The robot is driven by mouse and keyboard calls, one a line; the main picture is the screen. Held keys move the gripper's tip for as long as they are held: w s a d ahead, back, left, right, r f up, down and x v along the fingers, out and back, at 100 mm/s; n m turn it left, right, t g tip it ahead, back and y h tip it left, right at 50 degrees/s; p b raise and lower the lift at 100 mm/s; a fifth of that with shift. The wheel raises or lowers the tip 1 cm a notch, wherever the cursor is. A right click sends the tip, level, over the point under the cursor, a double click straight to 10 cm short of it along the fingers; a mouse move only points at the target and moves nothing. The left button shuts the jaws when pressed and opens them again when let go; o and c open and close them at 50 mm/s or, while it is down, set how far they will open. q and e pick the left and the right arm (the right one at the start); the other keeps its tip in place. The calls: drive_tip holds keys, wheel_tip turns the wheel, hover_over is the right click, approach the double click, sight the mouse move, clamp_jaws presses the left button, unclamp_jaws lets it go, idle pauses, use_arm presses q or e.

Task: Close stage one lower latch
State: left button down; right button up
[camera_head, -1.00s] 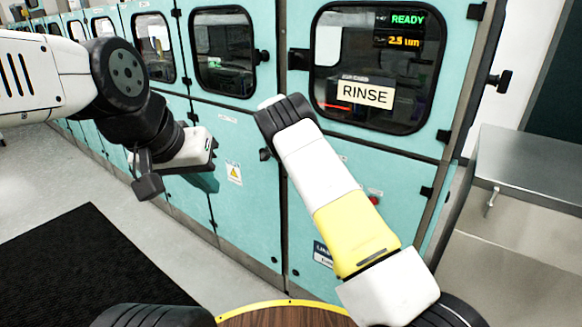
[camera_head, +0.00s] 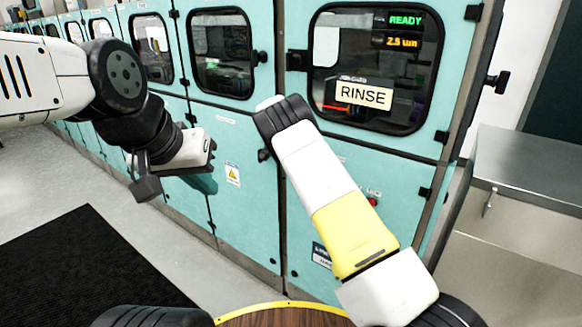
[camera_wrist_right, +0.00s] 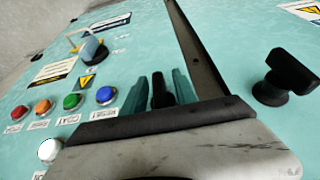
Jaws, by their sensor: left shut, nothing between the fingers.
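A black latch knob (camera_wrist_right: 285,78) stands out from the teal panel at the right of the right wrist view. My right gripper (camera_wrist_right: 160,88) shows there with its two teal fingers apart and a dark upright part between them. I cannot tell whether the fingers touch that part or whether it is a latch. In the head view the right gripper is hidden behind its own arm, in front of the lower doors. A dark latch (camera_head: 264,155) shows just left of that arm. My left gripper (camera_head: 207,185) is shut and empty, in front of lower doors farther left.
The RINSE cabinet window (camera_head: 378,65) reads READY. A row of coloured buttons (camera_wrist_right: 72,102) is left of the right gripper's fingers in the wrist view. A metal bench (camera_head: 530,165) stands at right. A black mat (camera_head: 85,265) lies on the open floor at left.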

drive_tip(key=v, duration=0.7)
drive_tip(key=shift+r, duration=0.35)
drive_tip(key=shift+s, duration=0.1)
